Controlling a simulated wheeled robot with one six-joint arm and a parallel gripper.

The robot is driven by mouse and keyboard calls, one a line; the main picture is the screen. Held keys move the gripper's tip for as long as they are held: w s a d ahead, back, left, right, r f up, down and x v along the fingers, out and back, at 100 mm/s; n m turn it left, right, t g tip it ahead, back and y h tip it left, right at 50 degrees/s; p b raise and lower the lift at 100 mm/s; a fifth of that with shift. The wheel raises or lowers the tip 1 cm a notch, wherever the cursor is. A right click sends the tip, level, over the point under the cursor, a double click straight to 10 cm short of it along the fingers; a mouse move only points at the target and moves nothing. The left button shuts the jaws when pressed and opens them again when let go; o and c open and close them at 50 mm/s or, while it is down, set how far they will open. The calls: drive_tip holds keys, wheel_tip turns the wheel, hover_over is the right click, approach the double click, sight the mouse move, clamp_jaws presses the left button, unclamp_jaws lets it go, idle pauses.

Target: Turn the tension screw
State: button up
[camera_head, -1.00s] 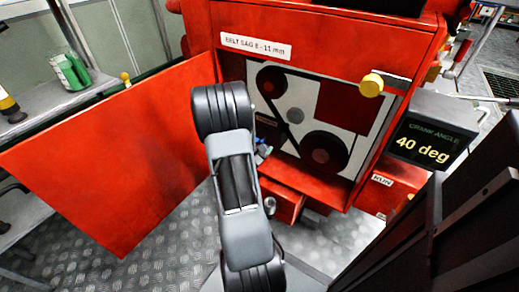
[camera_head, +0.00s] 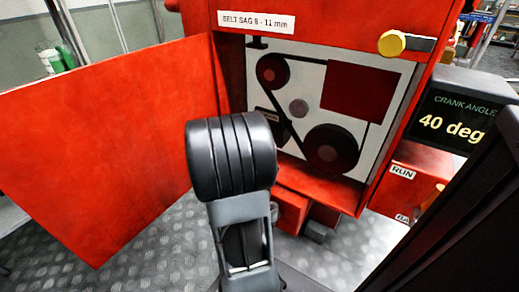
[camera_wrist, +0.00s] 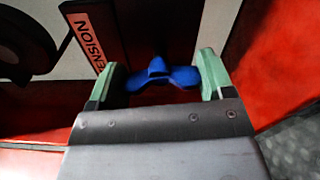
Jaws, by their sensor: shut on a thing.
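The tension screw (camera_wrist: 160,74) is a blue, wing-shaped knob in the middle of the wrist view. My gripper (camera_wrist: 161,80) has a green-padded finger at each end of the knob, and it is shut on the wings. In the head view my arm hides the gripper and the screw. Behind it, the open red housing shows the belt drive, with an upper pulley (camera_head: 272,71) and a larger lower pulley (camera_head: 329,149).
An open red door (camera_head: 105,150) stands to the left of my arm. A yellow knob (camera_head: 391,44) sticks out at the housing's upper right. A display (camera_head: 452,123) reads "CRANK ANGLE 40 deg". A "RUN" label (camera_head: 402,172) is below it. A red drawer-like box (camera_head: 290,210) juts out below the belt drive.

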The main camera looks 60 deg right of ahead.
drive_tip(key=m, duration=0.2)
drive_tip(key=shift+f+m, duration=0.1)
drive_tip(key=shift+m, duration=2.1)
drive_tip(key=o, duration=0.9)
drive_tip(key=shift+a, duration=0.1)
